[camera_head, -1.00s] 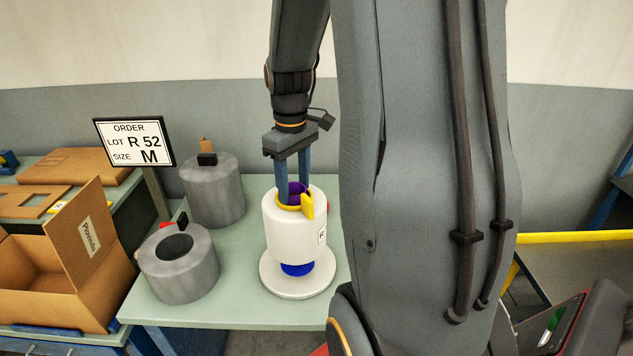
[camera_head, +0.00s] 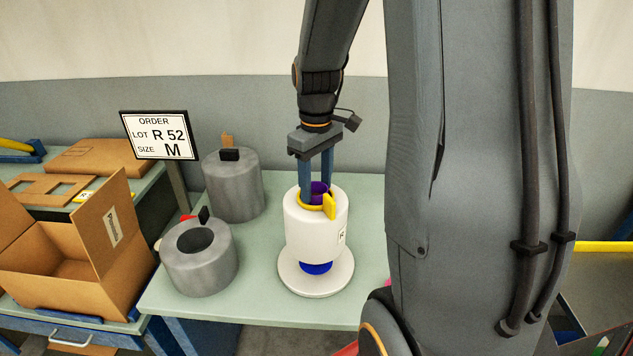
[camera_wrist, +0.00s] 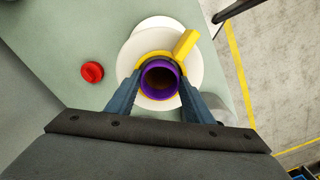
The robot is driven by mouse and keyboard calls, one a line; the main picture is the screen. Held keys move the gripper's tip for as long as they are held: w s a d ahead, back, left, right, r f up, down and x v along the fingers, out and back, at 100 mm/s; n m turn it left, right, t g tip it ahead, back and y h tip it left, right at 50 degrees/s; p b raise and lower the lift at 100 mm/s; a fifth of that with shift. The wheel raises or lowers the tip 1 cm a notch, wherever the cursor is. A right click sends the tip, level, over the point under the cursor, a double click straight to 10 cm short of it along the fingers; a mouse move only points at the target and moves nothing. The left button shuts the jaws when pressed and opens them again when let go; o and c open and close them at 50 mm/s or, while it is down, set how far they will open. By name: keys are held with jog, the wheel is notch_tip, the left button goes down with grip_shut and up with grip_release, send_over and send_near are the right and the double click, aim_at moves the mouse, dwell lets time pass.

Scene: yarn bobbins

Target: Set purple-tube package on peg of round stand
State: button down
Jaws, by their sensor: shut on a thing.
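The white purple-tube package (camera_head: 316,228) stands upright over the round white stand (camera_head: 316,284). A blue part (camera_head: 316,268) shows between the package's lower edge and the stand's base. The package has a yellow ring with a tab (camera_head: 329,206) on top and a small label on its side. My gripper (camera_head: 319,192) comes from above and is shut on the package's top at the purple tube. In the wrist view, the purple tube (camera_wrist: 160,79) lies between my fingertips, with the stand's base (camera_wrist: 150,28) below. The peg itself is hidden.
Two grey cylinders (camera_head: 199,265) (camera_head: 233,190) stand left of the stand on the green table (camera_head: 260,312). A red knob (camera_wrist: 92,72) lies near the stand in the wrist view. An order sign (camera_head: 160,135) reads R 52, M. An open carton (camera_head: 60,290) is at far left.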

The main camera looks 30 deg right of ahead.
jog(key=shift+f+b, duration=1.55)
jog(key=shift+f, duration=2.35)
jog(key=c, duration=0.8)
grip_release()
jog(key=shift+f, duration=0.15)
jog(key=shift+r+b, duration=1)
jog(key=shift+r, duration=3)
jog(key=shift+s+a, duration=0.1)
